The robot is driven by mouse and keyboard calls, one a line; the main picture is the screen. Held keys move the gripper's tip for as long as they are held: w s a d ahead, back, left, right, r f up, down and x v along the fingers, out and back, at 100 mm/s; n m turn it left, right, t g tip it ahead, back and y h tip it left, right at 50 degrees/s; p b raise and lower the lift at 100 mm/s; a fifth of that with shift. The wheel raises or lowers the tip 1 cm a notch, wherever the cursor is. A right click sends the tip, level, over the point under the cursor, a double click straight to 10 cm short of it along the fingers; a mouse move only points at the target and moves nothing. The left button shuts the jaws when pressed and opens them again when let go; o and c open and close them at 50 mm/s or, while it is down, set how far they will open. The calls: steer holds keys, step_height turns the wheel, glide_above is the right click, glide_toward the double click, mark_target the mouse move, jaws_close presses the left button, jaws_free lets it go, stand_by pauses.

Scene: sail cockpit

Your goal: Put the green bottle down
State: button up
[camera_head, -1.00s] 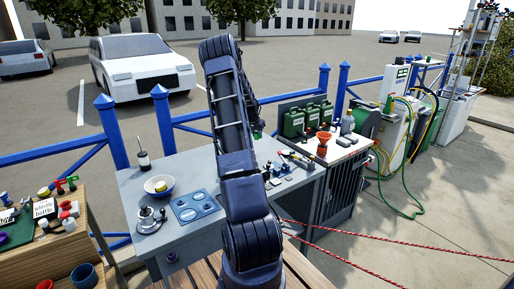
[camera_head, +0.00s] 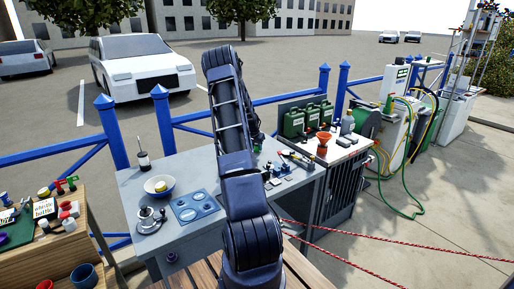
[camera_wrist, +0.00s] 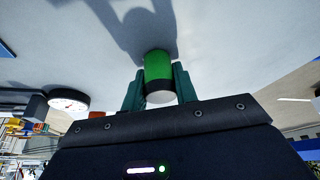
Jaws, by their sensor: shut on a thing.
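A green bottle (camera_wrist: 158,66) with a dark band and a pale end is between the two teal fingers of my gripper (camera_wrist: 159,88) in the wrist view. The fingers are shut on it. Its far end is close to a plain grey surface (camera_wrist: 225,40), where the shadow of the gripper falls. I cannot tell whether the bottle touches that surface. In the head view my arm hides the gripper and most or all of the bottle over the grey worktop (camera_head: 190,235).
A bowl (camera_head: 159,185), a blue panel (camera_head: 195,207) and a metal device (camera_head: 150,218) stand on the left of the worktop. Small items and an orange funnel (camera_head: 323,140) stand to the right, with green canisters (camera_head: 293,122) behind. A round white dial (camera_wrist: 69,100) shows in the wrist view.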

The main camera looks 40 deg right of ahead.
steer(key=shift+f, duration=0.1)
steer(key=o, duration=1)
steer(key=shift+c, duration=0.2)
steer(key=v, duration=1.2)
steer(key=s+a+r+n+t+y, duration=0.1)
steer(key=s+a+r+n, duration=0.1)
steer(key=s+a+r, duration=0.45)
steer(key=s+a+r+n+y, duration=0.1)
steer(key=s+a+r+n, duration=0.15)
steer(key=a+r, duration=0.7)
steer(key=s+a+r+n+t+y, duration=0.1)
steer(key=s+a+r, duration=0.45)
steer(key=a, duration=0.65)
steer(key=s+a+n, duration=0.2)
steer(key=s+a, duration=0.3)
steer(key=s, duration=0.3)
steer(key=s+a+r+n, duration=0.1)
steer(key=s+a+n, duration=0.1)
steer(key=s+a, duration=0.3)
steer(key=s+a+n+y, duration=0.1)
steer(key=s+a+n, duration=0.2)
steer(key=s, duration=0.9)
steer(key=a, duration=0.2)
steer(key=shift+s+a+r+t, duration=0.2)
steer(key=shift+s+a+t, duration=0.1)
steer(key=shift+s+a, duration=0.1)
